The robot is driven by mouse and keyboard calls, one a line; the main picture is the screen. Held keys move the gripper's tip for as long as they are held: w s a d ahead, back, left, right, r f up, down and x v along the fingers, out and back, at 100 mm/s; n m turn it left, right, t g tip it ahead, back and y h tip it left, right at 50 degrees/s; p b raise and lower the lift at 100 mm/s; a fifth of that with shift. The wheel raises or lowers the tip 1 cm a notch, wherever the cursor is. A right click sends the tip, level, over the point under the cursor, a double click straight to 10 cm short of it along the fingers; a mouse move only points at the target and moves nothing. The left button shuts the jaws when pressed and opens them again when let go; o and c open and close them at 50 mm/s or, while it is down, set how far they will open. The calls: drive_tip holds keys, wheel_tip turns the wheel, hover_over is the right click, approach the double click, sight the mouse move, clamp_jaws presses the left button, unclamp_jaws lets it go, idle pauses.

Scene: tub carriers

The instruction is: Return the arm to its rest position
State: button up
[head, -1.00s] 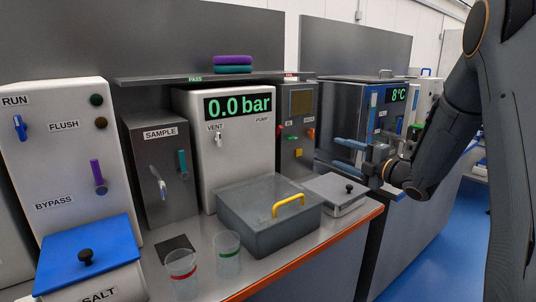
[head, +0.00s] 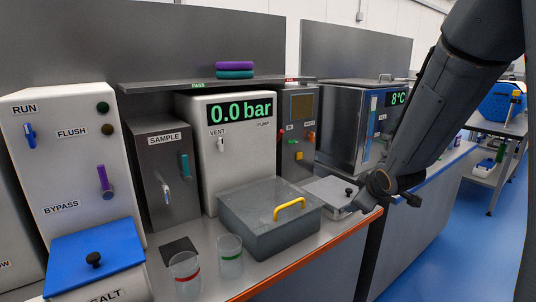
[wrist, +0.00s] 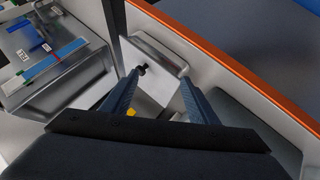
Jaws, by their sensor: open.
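My arm (head: 445,95) reaches in from the upper right of the head view. Its wrist (head: 378,186) is by the orange front edge of the bench, close to a small lidded box with a black knob (head: 330,192). The lidded box (wrist: 160,88) lies beyond and between the fingertips in that view.
A grey case with a yellow handle (head: 256,222) and two clear cups (head: 230,256) stand on the bench. The steel 8°C unit (head: 345,120) is behind my wrist; it also shows in the wrist view (wrist: 60,62). Blue floor (head: 450,245) is open at right.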

drive_tip(key=s+a+f+m+g, duration=0.1)
drive_tip(key=s+a+m+g, duration=0.1)
drive_tip(key=s, duration=0.8)
drive_tip(key=s+a+f+m+g+p, duration=0.1)
drive_tip(key=s+a+m+g, duration=0.2)
drive_tip(key=s, duration=0.7)
drive_tip(key=s+a+f+m+g, duration=0.2)
drive_tip(key=s+m+g, duration=0.2)
drive_tip(key=s, duration=0.6)
drive_tip(key=shift+s+a+m+g, duration=0.2)
drive_tip(key=shift+s+m+g, duration=0.1)
drive_tip(key=shift+m, duration=0.2)
drive_tip(key=shift+w, duration=0.1)
drive_tip(key=shift+c, duration=0.2)
